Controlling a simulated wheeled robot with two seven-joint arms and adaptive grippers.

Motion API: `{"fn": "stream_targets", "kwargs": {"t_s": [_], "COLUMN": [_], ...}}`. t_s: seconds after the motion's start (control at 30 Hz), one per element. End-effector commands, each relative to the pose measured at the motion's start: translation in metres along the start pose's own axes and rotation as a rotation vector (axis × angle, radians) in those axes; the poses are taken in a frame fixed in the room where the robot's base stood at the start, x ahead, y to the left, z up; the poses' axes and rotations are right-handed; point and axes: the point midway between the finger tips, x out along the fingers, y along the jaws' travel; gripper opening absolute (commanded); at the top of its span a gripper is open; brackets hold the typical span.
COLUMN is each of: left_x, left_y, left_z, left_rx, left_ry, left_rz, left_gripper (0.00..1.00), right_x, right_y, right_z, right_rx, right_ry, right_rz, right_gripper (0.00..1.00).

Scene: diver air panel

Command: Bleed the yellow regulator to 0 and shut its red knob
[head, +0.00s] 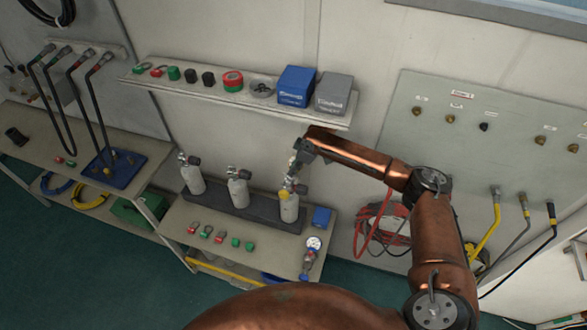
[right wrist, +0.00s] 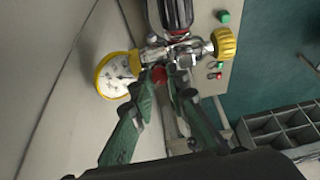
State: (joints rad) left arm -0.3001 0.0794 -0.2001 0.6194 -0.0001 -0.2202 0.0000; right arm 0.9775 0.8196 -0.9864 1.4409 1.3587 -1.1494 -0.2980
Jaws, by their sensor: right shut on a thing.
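The yellow regulator sits on the rightmost grey cylinder (head: 289,210) on the lower bench. In the right wrist view it shows a yellow-rimmed white gauge (right wrist: 115,75), a metal body and a yellow knob (right wrist: 224,41). I cannot read the gauge's needle. The small red knob (right wrist: 159,74) is at the regulator body, between my right gripper's green fingertips. My right gripper (head: 294,165) reaches in from the right at the top of that cylinder and is shut on the red knob, its fingers partly hiding it. My left gripper is not in view.
Two more cylinders (head: 238,190) stand left in the same dark rack (head: 215,208). A shelf (head: 190,84) with boxes hangs above. A red hose (head: 378,222) hangs to the right.

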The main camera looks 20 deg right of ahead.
Motion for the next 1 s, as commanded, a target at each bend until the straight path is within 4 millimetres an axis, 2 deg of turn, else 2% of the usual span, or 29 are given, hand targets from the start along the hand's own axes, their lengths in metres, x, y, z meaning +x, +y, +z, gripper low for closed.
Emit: {"fn": "stream_targets", "kwargs": {"t_s": [0.17, 0.37, 1.0], "left_x": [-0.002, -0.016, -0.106], "left_y": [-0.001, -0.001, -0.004], "left_z": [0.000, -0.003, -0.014], "left_rx": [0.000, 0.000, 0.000], "left_ry": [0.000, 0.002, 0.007], "left_rz": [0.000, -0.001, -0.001], "left_gripper": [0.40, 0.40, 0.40], "right_x": [0.000, -0.002, -0.003], "right_y": [0.000, -0.002, -0.007], "right_z": [0.000, -0.001, -0.003], "right_rx": [0.006, 0.057, 0.527], "right_ry": [-0.001, -0.001, -0.001], "right_rz": [0.002, 0.020, 0.214], "right_gripper": [0.00, 0.00, 0.00]}}
